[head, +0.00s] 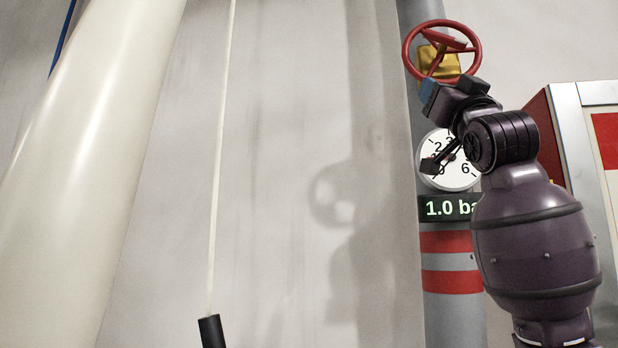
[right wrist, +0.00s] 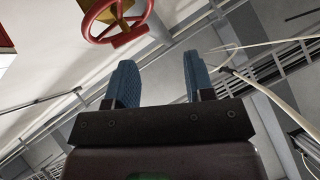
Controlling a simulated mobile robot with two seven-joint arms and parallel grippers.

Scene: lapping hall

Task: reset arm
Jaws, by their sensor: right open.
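My right arm rises at the right of the head view, with its right gripper (head: 430,93) just below the red handwheel (head: 441,50). In the right wrist view the two blue fingers of this gripper (right wrist: 160,78) stand wide apart with nothing between them. The handwheel (right wrist: 117,22) shows there at the upper left, beyond the left finger and apart from it. My left gripper is in neither view.
A round gauge (head: 436,169) and a display reading about 1.0 (head: 440,208) are partly hidden behind my right arm, on a grey pipe (head: 440,310). A red and grey cabinet (head: 571,125) stands at the right. A cord with a black handle (head: 211,331) hangs left of centre, beside a thick cream pipe (head: 95,150).

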